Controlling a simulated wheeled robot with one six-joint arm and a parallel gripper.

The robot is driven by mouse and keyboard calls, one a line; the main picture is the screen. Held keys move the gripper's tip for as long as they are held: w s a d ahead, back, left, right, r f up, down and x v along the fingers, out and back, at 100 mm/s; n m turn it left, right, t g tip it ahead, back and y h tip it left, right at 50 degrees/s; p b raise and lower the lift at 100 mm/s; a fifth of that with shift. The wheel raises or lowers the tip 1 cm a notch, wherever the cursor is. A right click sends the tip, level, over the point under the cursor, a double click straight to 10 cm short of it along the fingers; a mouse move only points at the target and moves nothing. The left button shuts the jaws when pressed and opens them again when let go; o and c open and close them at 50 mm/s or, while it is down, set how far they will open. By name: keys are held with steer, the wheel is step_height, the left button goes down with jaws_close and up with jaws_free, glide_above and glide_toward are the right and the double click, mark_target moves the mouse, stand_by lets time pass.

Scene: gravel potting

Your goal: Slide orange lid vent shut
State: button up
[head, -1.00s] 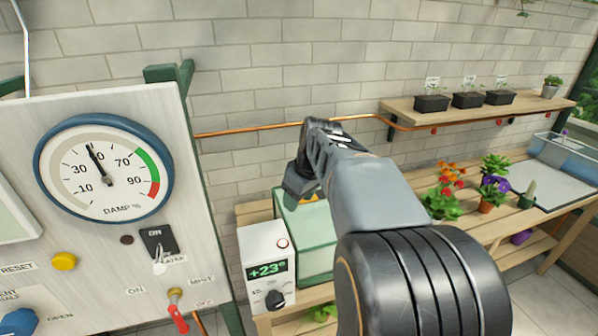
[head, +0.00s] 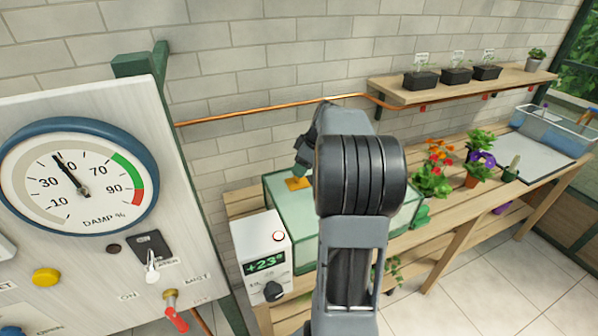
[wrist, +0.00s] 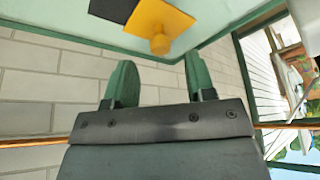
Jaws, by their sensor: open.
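The orange vent slide (head: 297,184) lies on top of the pale green clear-sided box (head: 288,222) on the bench. In the wrist view the orange slide (wrist: 165,22) has a round knob, and a dark patch (wrist: 110,8) lies beside it on the left. My gripper (wrist: 160,82) is open and empty, its two green fingers apart. The knob is in front of the gap between the fingers and apart from them. In the head view my gripper (head: 302,170) is just above the slide, partly hidden by my arm.
A white control box (head: 263,250) with a +23 display and knob stands left of the green box. Potted flowers (head: 436,170) stand to its right. A copper pipe (head: 250,113) runs along the wall behind. A gauge panel (head: 110,250) is at the left.

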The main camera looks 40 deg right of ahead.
mark_target(297, 179)
steer(key=shift+x, duration=1.75)
jaws_close()
